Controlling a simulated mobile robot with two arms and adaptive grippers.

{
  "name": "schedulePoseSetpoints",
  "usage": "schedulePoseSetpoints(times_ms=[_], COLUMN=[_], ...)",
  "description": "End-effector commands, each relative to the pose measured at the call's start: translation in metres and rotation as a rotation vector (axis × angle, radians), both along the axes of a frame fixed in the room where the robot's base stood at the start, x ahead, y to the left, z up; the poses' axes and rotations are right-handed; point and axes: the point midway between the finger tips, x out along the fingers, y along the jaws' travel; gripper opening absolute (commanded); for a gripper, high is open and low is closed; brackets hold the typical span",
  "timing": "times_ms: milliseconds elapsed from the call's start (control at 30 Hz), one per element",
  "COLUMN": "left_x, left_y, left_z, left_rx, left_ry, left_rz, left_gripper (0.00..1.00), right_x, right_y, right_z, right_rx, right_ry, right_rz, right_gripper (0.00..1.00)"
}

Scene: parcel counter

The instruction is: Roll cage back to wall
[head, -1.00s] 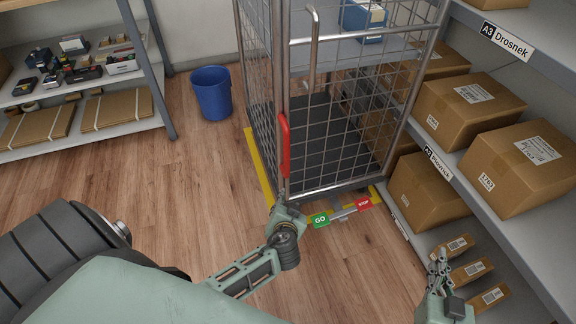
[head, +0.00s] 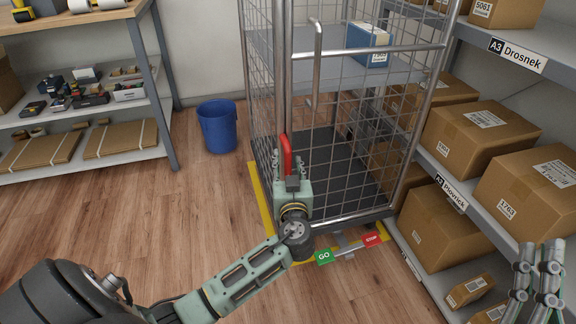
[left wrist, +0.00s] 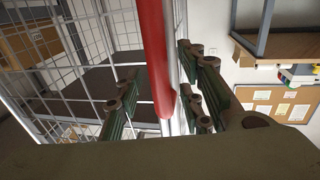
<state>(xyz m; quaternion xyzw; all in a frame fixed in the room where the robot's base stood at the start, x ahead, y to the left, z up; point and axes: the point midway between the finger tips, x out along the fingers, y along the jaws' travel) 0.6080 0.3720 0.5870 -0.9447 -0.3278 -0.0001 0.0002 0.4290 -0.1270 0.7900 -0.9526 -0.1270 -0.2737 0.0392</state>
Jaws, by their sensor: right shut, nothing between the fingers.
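The roll cage (head: 344,150), a wire-mesh frame with steel posts, stands inside yellow floor lines against the wall. Its red handle (head: 286,157) is upright on the near left post. My left gripper (head: 292,168) is at this handle. In the left wrist view the fingers (left wrist: 162,100) stand open on either side of the red handle (left wrist: 154,45), with gaps showing. At the cage's foot are a green GO pedal (head: 324,257) and a red STOP pedal (head: 373,240). My right gripper (head: 541,258) is shut and empty at the lower right, near the shelf.
A blue bin (head: 217,127) stands on the floor left of the cage. Shelves with brown boxes (head: 482,138) run close along the cage's right side. A blue box (head: 369,44) sits on the cage's shelf. The wood floor (head: 150,215) at left is clear.

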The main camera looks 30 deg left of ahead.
Motion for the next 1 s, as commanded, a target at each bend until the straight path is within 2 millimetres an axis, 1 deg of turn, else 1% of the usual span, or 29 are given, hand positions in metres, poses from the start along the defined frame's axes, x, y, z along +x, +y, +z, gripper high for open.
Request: schedulePoseSetpoints(times_ms=[100, 367, 767, 1000], left_x=[0.0054, 0.0062, 0.0060, 0.0059], left_y=[0.0040, 0.0048, 0.0046, 0.0045], left_z=[-0.0001, -0.0003, -0.0004, -0.0006], left_rx=[-0.001, -0.001, -0.001, -0.001], left_ry=[-0.001, 0.001, 0.001, 0.002], left_rz=[-0.001, 0.000, 0.000, 0.000], left_gripper=[0.36, 0.36, 0.01, 0.00], right_x=[-0.0020, -0.0026, -0.0024, -0.0023], right_y=[0.0000, -0.0001, -0.0001, 0.0000], right_z=[0.0028, 0.0040, 0.0034, 0.0032], right_rx=[0.005, 0.007, 0.006, 0.007], right_ry=[-0.018, -0.023, -0.022, -0.021], right_rz=[0.001, 0.001, 0.001, 0.002], right_gripper=[0.00, 0.00, 0.00, 0.00])
